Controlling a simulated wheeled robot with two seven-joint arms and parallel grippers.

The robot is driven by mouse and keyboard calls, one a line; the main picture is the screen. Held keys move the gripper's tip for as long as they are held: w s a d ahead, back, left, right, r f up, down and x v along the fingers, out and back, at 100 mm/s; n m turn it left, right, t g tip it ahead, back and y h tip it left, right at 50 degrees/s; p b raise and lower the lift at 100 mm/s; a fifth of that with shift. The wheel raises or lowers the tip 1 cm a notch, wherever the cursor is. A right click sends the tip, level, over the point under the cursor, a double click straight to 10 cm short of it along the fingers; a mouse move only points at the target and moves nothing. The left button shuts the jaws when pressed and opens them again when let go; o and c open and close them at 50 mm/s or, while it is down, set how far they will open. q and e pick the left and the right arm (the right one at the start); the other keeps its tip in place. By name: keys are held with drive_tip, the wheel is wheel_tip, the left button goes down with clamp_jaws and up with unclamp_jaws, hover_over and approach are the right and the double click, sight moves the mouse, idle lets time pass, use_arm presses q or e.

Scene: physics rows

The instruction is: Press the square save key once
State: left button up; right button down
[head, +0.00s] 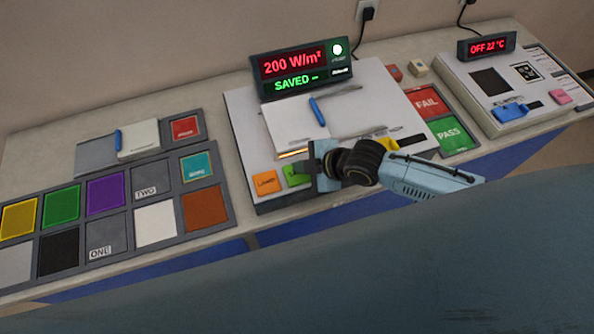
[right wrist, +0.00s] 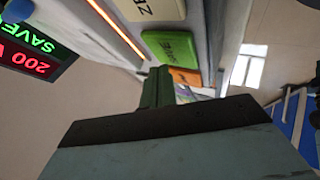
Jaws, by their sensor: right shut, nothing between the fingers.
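The green square save key (head: 296,174) sits at the front of the middle instrument (head: 238,130), between an orange key (head: 266,183) and my right gripper (head: 318,168), which partly covers it. In the right wrist view the save key (right wrist: 171,48) shows its lettering. My right gripper is shut and empty, its fingertips (right wrist: 158,80) close to the key; I cannot tell whether they touch. The instrument's display (head: 302,66) reads 200 W/m² in red and "SAVED --" in green, with a lit round lamp (head: 337,48). My left gripper is out of view.
The orange key (right wrist: 185,76) and a pale key (right wrist: 155,9) flank the save key. Red FAIL (head: 427,103) and green PASS (head: 448,134) pads lie right. A tray of coloured tiles (head: 160,185) lies left.

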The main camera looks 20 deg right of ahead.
sight(301, 175)
drive_tip(key=shift+f, duration=0.15)
idle(0.7)
drive_tip(key=shift+f, duration=0.3)
drive_tip(key=shift+f+b, duration=0.45)
idle(0.6)
drive_tip(key=shift+r, duration=0.1)
drive_tip(key=shift+r+p, duration=0.75)
drive_tip(key=shift+p, duration=0.2)
wheel_tip(301, 175, up, 5)
drive_tip(key=p, duration=0.5)
drive_tip(key=shift+r, duration=0.1)
